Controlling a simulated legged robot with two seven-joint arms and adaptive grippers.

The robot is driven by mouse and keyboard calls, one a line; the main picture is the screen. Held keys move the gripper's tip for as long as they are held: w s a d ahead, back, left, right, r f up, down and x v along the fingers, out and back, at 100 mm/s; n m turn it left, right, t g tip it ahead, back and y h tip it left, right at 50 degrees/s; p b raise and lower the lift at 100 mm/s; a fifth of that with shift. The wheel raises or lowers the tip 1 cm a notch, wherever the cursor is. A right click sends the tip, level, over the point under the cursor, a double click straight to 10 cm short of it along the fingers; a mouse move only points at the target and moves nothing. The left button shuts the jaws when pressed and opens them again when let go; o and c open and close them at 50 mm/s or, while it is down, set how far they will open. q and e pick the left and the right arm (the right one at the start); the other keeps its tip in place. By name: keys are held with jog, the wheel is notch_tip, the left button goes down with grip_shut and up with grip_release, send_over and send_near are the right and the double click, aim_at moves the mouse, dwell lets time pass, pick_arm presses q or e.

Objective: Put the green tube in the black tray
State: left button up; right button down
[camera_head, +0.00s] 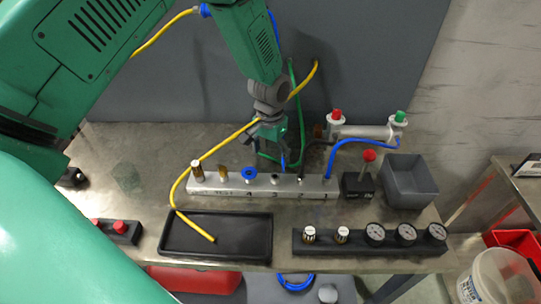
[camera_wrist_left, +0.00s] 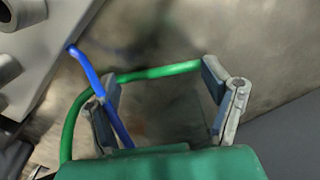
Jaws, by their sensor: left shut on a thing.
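The green tube (camera_head: 301,125) hangs in a loop beside my left gripper (camera_head: 275,152), above the back of the bench. In the left wrist view the green tube (camera_wrist_left: 150,73) spans the space between the fingers of my left gripper (camera_wrist_left: 160,88), reaching the right finger. The gripper is shut on it, though the fingers stand well apart; the exact contact is unclear. The black tray (camera_head: 248,238) lies at the front left of the bench, well below the gripper in the picture. One end of the yellow tube (camera_head: 190,222) lies in it. My right gripper is not in view.
A grey valve manifold (camera_head: 240,187) lies between gripper and tray. A blue tube (camera_head: 347,143) arcs to its right; in the wrist view a blue tube (camera_wrist_left: 92,78) passes the left finger. A gauge strip (camera_head: 357,250), grey bin (camera_head: 410,183) and red-knobbed lever (camera_head: 368,156) stand right.

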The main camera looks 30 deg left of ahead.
aim_at(269, 157)
pick_arm(q)
jog(key=shift+s+d+r, duration=0.15)
jog(key=shift+s+r, duration=0.15)
jog(key=c, duration=0.3)
jog(key=shift+r, duration=0.6)
jog(key=c, duration=0.8)
jog(key=r, duration=0.4)
jog(key=shift+w+a+r+b, duration=0.15)
jog(key=shift+a+r+b, duration=0.05)
jog(key=shift+r+b, duration=0.2)
grip_shut()
jog(key=s+d, duration=0.3)
jog(key=s, duration=0.2)
jog(key=s+d+b, duration=0.1)
jog(key=s+d, duration=0.3)
jog(key=s, duration=0.2)
jog(key=s+d, duration=0.3)
jog(key=s, duration=0.2)
jog(key=shift+s+d+b, duration=0.25)
jog(key=shift+s+b, duration=0.15)
grip_release()
jog(key=o, duration=1.8)
jog(key=shift+r, duration=0.1)
